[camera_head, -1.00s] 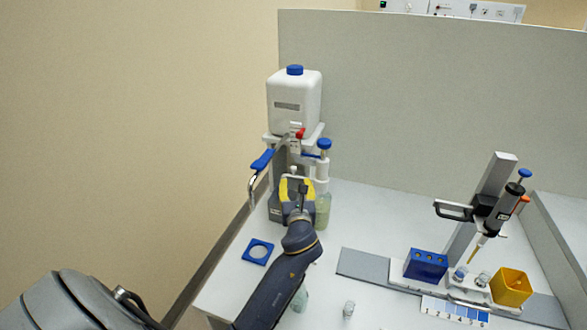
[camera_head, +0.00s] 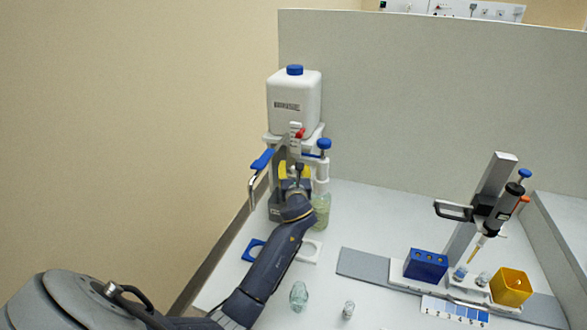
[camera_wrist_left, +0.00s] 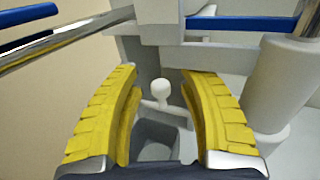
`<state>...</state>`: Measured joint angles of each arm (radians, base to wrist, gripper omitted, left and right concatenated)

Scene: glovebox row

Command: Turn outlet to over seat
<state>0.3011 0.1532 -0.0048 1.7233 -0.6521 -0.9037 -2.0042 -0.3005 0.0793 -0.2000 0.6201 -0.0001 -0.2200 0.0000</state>
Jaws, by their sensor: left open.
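A dispenser stand (camera_head: 281,145) carries a white bottle (camera_head: 294,104) with a blue cap. The outlet, a metal tube (camera_head: 252,191) with a blue sleeve (camera_head: 262,160), points out to the left and bends down. It crosses the upper left of the left wrist view (camera_wrist_left: 70,45). My left gripper (camera_head: 295,168) is at the stand's front, below and right of the outlet, with yellow fingers (camera_wrist_left: 158,95) open. A small white knob (camera_wrist_left: 161,90) shows between them, apart from both. A blue square seat (camera_head: 254,249) and a white ringed seat (camera_head: 309,252) lie on the bench, partly behind my arm.
A bottle of pale liquid (camera_head: 321,210) stands right of my gripper. Two small glass vessels (camera_head: 299,296) (camera_head: 348,310) stand in front. A pipette stand (camera_head: 485,205), blue block (camera_head: 426,265) and yellow box (camera_head: 511,287) are at right. A grey partition (camera_head: 430,95) rises behind.

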